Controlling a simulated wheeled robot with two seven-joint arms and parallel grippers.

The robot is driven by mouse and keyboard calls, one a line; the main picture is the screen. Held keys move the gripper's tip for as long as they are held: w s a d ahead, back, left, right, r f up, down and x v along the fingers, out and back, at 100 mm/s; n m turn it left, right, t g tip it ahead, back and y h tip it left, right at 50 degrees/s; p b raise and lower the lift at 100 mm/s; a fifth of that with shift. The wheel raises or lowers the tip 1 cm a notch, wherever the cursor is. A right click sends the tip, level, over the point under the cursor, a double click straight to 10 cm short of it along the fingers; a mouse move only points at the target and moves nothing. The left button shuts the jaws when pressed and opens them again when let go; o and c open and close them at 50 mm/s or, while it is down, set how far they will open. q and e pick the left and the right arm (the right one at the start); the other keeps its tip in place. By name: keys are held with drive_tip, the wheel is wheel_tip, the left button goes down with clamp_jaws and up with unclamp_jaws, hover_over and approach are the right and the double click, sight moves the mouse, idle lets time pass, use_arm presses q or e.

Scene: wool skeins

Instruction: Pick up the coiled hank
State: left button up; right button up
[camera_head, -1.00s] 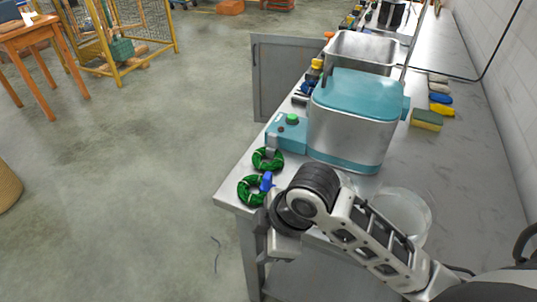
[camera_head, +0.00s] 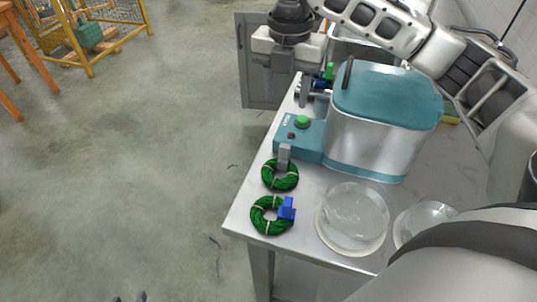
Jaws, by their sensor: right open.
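Two green coiled hanks lie flat on the bench near its left edge. The nearer hank (camera_head: 262,222) has light ties and a blue piece (camera_head: 287,209) at its right side. The farther hank (camera_head: 280,183) has a grey piece (camera_head: 284,154) at its far side. My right gripper (camera_head: 277,72) is open at the top, well beyond both hanks and apart from them. Small dark tips at the bottom left edge appear to be my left gripper (camera_head: 129,298); the rest is cut off.
A teal-lidded metal tank (camera_head: 370,140) and a teal box with a green button (camera_head: 302,122) stand behind the hanks. Clear round dishes (camera_head: 352,218) stand to their right. The floor (camera_head: 170,170) left of the bench is clear.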

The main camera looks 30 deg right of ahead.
drive_tip(key=f, duration=0.4)
drive_tip(key=shift+s, duration=0.4)
hover_over(285, 146)
drive_tip(key=f, duration=0.4)
drive_tip(key=shift+w+d+f, duration=0.2)
drive_tip(key=shift+f, duration=0.95)
wheel_tip(285, 146, down, 4)
drive_tip(key=shift+s+a+f+b, duration=0.15)
drive_tip(key=shift+f+b, duration=0.1)
drive_tip(key=shift+b, duration=0.05)
use_arm(q)
drive_tip(key=shift+s+f, duration=0.75)
drive_tip(key=shift+s, duration=0.3)
use_arm(e)
clamp_jaws()
